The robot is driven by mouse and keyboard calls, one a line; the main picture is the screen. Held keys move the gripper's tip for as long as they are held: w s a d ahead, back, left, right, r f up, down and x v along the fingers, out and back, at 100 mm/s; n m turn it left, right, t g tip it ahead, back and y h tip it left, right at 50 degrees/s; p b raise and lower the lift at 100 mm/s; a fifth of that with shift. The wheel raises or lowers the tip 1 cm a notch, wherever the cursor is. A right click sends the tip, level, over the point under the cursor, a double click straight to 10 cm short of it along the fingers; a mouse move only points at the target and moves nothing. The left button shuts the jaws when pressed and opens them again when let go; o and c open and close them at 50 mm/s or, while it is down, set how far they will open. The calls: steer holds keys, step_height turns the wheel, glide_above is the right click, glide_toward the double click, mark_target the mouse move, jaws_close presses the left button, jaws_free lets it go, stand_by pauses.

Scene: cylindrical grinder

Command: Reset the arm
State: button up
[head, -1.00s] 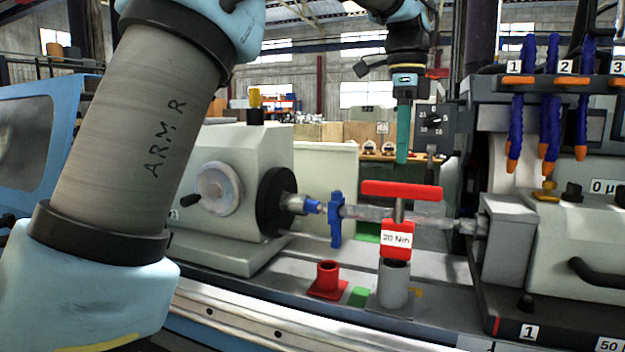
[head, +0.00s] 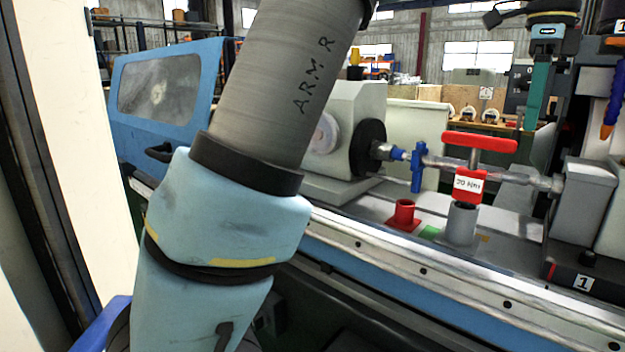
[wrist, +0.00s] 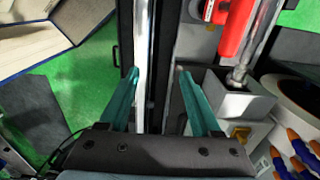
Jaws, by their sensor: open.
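My gripper (wrist: 160,88) has two teal fingers spread apart with nothing between them in the wrist view. It is open above the grinder bed, beside the red T-handled tool. In the head view part of my gripper (head: 536,95) hangs at the upper right, with a teal finger pointing down. My arm, marked ARM R, crosses the left half of the head view and hides part of the grinder.
The red T-handled tool (head: 468,186) labelled 20 Nm stands in a grey holder (head: 461,225). Beside it is an empty-looking red holder (head: 403,215). A workpiece with a blue clamp (head: 418,167) spans the machine. Blue hoses (head: 614,95) hang at the right.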

steer(key=w+a+f+n, duration=0.5)
steer(key=a+f+n, duration=0.15)
steer(key=a, duration=0.35)
steer(key=w+a+f+n, duration=0.5)
steer(key=a+f, duration=0.3)
steer(key=a, duration=0.1)
steer(key=s+a+f+n, duration=0.3)
steer(key=a+f+n, duration=0.1)
steer(key=a, duration=0.3)
steer(key=s+a+f+n+t, duration=0.1)
steer(key=s+a+f+n, duration=0.2)
steer(key=a+f+n, duration=0.2)
steer(key=s+a+f+n, duration=0.3)
steer(key=a+f+n, duration=0.1)
steer(key=a, duration=0.6)
steer(key=shift+a+f+t, duration=0.2)
steer(key=shift+f+t, duration=0.05)
steer(key=shift+t, duration=0.05)
